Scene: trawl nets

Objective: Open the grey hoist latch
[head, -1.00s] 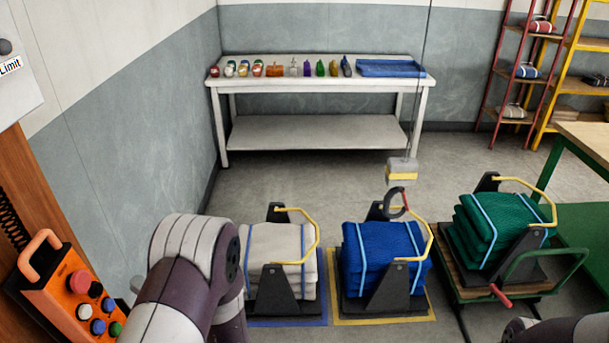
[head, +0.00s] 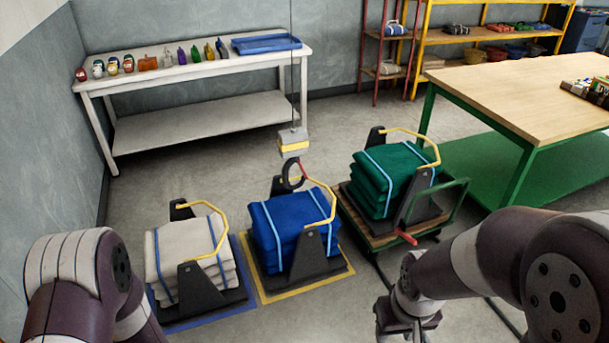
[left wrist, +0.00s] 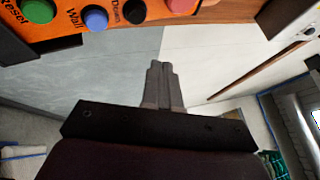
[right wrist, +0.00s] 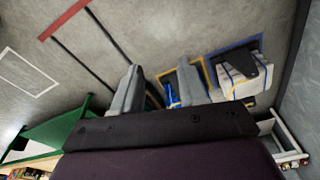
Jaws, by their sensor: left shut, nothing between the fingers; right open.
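The hoist block (head: 293,142), grey with a yellow band, hangs on a thin cable in the head view. Below it is a dark grey hook (head: 292,175) with a small red part beside it, close to the yellow handle of the blue net bundle. Whether it touches that handle, and the latch's position, I cannot tell. My right gripper (right wrist: 160,66) is open and empty, with floor between its fingers; in the head view it is low right, apart from the hook. My left gripper (left wrist: 162,66) is shut and empty below an orange button panel (left wrist: 130,12).
White (head: 190,250), blue (head: 290,222) and green (head: 385,178) net bundles sit in black cradles with yellow handles. The green one is on a cart (head: 448,205). A wooden-topped table (head: 520,95) stands right; a white bench (head: 200,70) stands behind. Floor between is clear.

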